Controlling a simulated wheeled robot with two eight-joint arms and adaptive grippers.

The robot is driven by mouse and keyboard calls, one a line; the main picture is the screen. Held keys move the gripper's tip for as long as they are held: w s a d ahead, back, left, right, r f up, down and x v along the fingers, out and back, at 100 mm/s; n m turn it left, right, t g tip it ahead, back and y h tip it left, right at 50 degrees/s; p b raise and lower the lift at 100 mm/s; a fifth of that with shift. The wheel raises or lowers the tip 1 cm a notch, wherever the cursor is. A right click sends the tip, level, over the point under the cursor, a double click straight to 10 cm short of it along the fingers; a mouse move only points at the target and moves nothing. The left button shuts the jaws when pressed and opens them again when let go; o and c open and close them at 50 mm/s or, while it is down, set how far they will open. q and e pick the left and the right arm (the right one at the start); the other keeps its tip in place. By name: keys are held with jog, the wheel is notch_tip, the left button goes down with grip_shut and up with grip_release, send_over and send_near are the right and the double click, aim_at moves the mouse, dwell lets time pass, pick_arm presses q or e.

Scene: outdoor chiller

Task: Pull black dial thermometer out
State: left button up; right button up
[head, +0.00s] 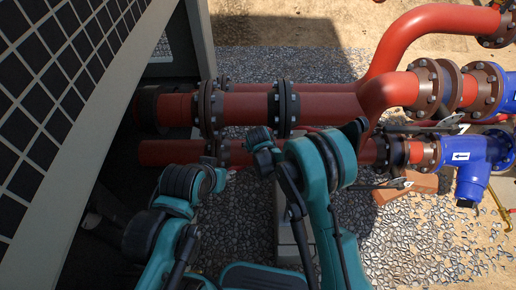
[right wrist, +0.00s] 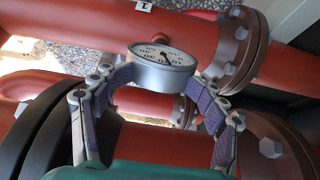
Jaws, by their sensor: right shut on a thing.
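The dial thermometer (right wrist: 164,57) shows in the right wrist view, with a round white face, dark markings, a dark needle and a silver-grey rim. It sits in front of a red pipe, its face tilted upward. My right gripper (right wrist: 160,82) has its two purple-padded fingers on either side of the case and is shut on it. In the head view the thermometer cannot be made out, and my right gripper is hidden by the arm near the pipes. My left gripper cannot be made out; only teal and black arm links show.
Red pipes (head: 245,107) with bolted brown and black flanges run across the head view. A blue fitting (head: 463,160) with a white arrow stands at the right. A dark grilled unit (head: 60,75) fills the left. Gravel (head: 420,245) lies below the pipes.

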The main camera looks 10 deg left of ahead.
jog(key=o, duration=1.5)
jog(key=shift+f, duration=0.2)
jog(key=o, duration=0.5)
jog(key=shift+w+f, duration=0.15)
jog(key=shift+f, duration=0.05)
jog(key=shift+w, duration=0.15)
pick_arm(q)
jog(key=shift+w+f, duration=0.1)
jog(key=shift+w, duration=0.05)
pick_arm(e)
jog(key=shift+r, duration=0.15)
pick_arm(q)
jog(key=shift+w, duration=0.1)
pick_arm(e)
jog(key=shift+o, duration=0.4)
pick_arm(q)
notch_tip(320, 180, up, 3)
jog(key=p, duration=0.3)
pick_arm(e)
jog(key=v, duration=0.7)
